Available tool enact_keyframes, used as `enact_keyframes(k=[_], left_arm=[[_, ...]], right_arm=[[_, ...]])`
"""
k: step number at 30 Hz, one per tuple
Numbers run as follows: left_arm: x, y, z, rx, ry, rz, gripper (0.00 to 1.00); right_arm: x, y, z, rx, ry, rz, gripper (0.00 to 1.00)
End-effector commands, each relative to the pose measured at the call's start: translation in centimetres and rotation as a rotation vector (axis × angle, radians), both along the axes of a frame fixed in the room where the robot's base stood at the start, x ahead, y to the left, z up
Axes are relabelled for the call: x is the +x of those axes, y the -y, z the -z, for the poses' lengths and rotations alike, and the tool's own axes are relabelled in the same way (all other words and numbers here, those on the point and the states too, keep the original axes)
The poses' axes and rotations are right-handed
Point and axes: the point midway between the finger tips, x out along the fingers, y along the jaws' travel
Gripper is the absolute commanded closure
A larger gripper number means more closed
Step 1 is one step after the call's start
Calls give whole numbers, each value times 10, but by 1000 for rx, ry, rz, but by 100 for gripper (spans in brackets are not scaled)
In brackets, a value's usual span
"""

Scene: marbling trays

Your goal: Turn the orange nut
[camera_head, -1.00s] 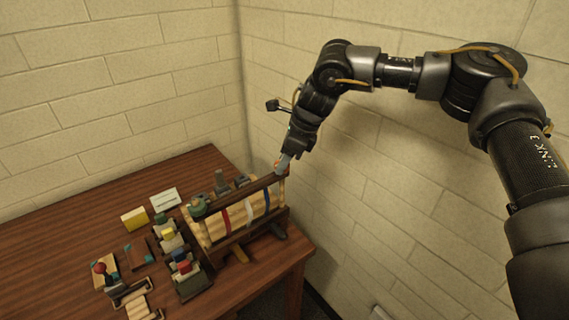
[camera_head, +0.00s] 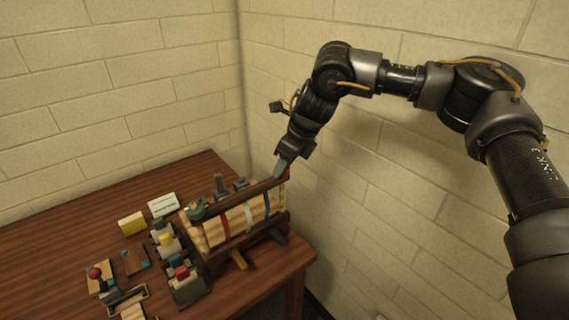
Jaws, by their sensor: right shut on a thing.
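The orange nut (camera_head: 286,172) is a small orange-red patch at the right end of a dark wooden bar (camera_head: 245,198). The bar lies along the top of a wooden press-like frame. My right gripper (camera_head: 281,170) reaches down from above, its grey fingers shut at the nut, which they mostly hide. How far the jaws wrap around it is too small to tell. A green nut (camera_head: 196,208) sits at the bar's left end. My left gripper is not in view.
The frame holds a pale bundle (camera_head: 222,228) with red, white and blue bands. Blocks with coloured tops (camera_head: 178,273), a yellow block (camera_head: 132,222), a white card (camera_head: 163,204) and a red-knobbed piece (camera_head: 95,272) lie left. The brown table (camera_head: 60,235) meets walls behind.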

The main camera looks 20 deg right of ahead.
Motion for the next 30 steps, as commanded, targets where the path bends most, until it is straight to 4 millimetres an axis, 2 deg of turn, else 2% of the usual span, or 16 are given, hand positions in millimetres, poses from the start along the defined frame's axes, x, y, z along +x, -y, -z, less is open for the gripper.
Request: enact_keyframes(k=[1, 2, 6, 17, 20, 30], left_arm=[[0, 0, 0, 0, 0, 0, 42], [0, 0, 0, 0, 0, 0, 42], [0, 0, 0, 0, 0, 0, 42], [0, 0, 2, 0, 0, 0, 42], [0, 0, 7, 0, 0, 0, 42], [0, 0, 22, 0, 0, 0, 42]], right_arm=[[0, 0, 1, -1, -2, -1, 85], [0, 0, 1, -1, -2, -1, 60], [0, 0, 1, -1, -2, -1, 42], [-1, 1, -4, 0, 1, -1, 41], [-4, 5, -16, 1, 3, -1, 41], [-22, 23, -76, 1, 2, 1, 41]])
